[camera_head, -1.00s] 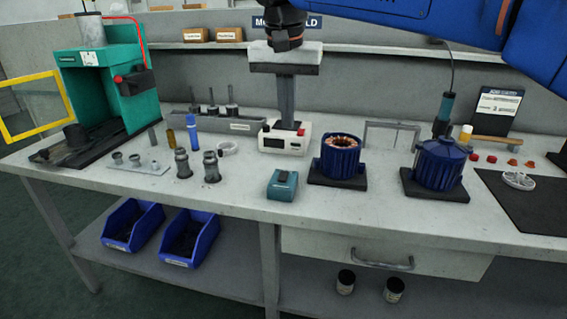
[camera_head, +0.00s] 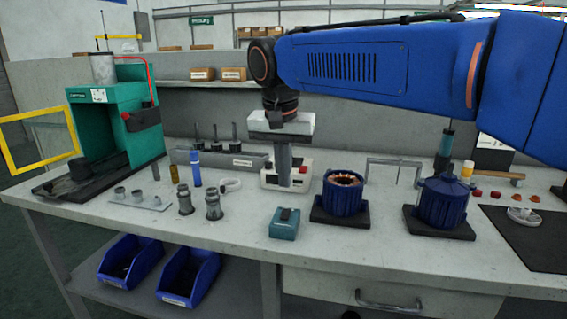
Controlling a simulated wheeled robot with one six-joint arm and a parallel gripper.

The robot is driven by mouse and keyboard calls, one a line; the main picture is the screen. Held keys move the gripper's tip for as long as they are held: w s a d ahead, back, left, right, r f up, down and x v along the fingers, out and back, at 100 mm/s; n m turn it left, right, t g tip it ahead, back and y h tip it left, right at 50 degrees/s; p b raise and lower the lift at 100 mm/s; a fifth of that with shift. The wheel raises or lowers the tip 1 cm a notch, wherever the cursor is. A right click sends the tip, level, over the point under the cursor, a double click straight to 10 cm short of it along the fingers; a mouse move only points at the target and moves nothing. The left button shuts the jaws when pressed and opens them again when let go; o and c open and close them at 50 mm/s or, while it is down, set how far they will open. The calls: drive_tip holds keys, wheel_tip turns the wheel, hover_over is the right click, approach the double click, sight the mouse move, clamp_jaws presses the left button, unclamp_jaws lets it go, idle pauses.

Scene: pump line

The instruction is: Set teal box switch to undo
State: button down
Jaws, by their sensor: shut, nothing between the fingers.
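The teal box (camera_head: 284,229) sits near the front edge of the bench, in the middle of the view. A small black switch (camera_head: 286,214) is on its top; it is too small to tell its setting for sure. My gripper (camera_head: 285,184) points down above and behind the box in the picture, its grey fingers shut with nothing between them. A gap shows between the fingertips and the box. The fingers hide part of a white device behind them.
The white device (camera_head: 269,177) stands behind the box. A blue motor housing with copper windings (camera_head: 342,195) is close on the right. Two grey fittings (camera_head: 214,205) stand to the left. The bench in front of the box is clear.

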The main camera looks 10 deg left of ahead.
sight(286, 211)
drive_tip(key=f, duration=0.2)
drive_tip(key=w+f, duration=0.1)
drive_tip(key=f, duration=0.5)
drive_tip(key=shift+w, duration=0.3)
